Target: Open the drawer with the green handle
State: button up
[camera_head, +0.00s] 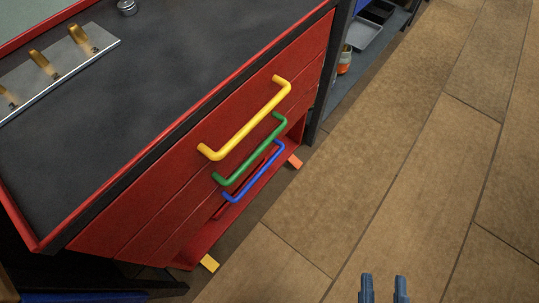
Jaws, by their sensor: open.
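A red cabinet front (150,200) stands at the left of the head view, seen from above. Its drawers carry a yellow handle (246,122), a green handle (251,152) below it, and a blue handle (254,176) lowest. The upper drawers look closed. My gripper (384,283) is at the bottom edge, right of centre; only its two blue fingertips show, apart with nothing between them. It is well away from the green handle, to the right and nearer the bottom of the picture.
The dark bench top (180,85) has a metal rack (55,78) with brass-coloured hooks and a small metal weight (127,7). A shelf (352,90) with trays stands beyond the cabinet. The tiled floor (400,150) on the right is clear.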

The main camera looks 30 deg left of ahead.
jog(key=w+a+f+n+g+y+b, duration=0.3)
jog(key=w+a+f+n+y+b, duration=0.35)
jog(key=a, duration=0.55)
jog(key=n+g+y+b, duration=0.3)
jog(key=n+g, duration=0.2)
jog(key=n, duration=0.5)
send_near(261, 147)
jog(key=a, duration=0.2)
jog(key=shift+w+f+x, duration=0.1)
jog(key=shift+w+x, duration=0.05)
jog(key=shift+x, duration=1.2)
jog(key=shift+w+f+x, duration=0.1)
jog(key=shift+w+x, duration=0.05)
jog(key=shift+x, duration=1.2)
jog(key=shift+w+f+x, duration=0.1)
jog(key=shift+w+x, duration=0.05)
jog(key=shift+x, duration=1.25)
jog(key=shift+d, duration=0.2)
grip_shut()
